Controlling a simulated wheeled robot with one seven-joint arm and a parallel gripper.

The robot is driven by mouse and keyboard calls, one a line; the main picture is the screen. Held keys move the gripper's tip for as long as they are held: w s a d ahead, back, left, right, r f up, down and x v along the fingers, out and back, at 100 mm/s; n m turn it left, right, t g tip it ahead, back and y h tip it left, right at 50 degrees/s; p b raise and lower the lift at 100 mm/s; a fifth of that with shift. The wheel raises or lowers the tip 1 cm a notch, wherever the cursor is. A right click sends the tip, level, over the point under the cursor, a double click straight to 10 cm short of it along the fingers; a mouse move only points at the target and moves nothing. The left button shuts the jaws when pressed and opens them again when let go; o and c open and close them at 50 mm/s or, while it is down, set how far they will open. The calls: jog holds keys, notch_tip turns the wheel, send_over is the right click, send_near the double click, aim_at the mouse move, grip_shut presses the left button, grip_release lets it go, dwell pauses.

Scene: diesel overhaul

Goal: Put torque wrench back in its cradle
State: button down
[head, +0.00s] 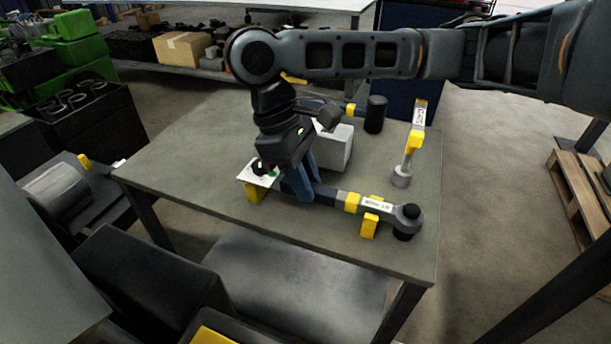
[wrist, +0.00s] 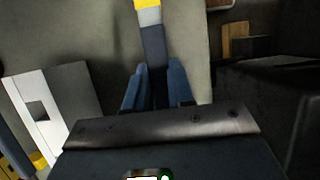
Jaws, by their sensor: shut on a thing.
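The torque wrench (head: 335,193) is a dark bar with a yellow band, a pale printed label and a round dark head (head: 407,215) at its right end. My gripper (head: 300,186) is shut on its handle with blue fingers, low over the front of the table. In the wrist view the dark wrench shaft (wrist: 153,50) runs up from between the fingers (wrist: 154,88). A yellow cradle post (head: 370,226) shows on both sides of the shaft near the head. Another yellow post (head: 253,191) stands at the left under a white card. Whether the shaft touches the posts I cannot tell.
On the grey table (head: 200,150), a pale grey box (head: 335,147) stands behind my gripper. A dark cylinder (head: 375,114) is at the back. A yellow-banded tool with a silver end (head: 402,176) is at the right. The table's left part is clear.

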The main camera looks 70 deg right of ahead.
jog(key=shift+f, duration=0.15)
jog(key=c, duration=0.9)
grip_release()
jog(key=shift+p+v, duration=0.4)
jog(key=shift+v, duration=3.5)
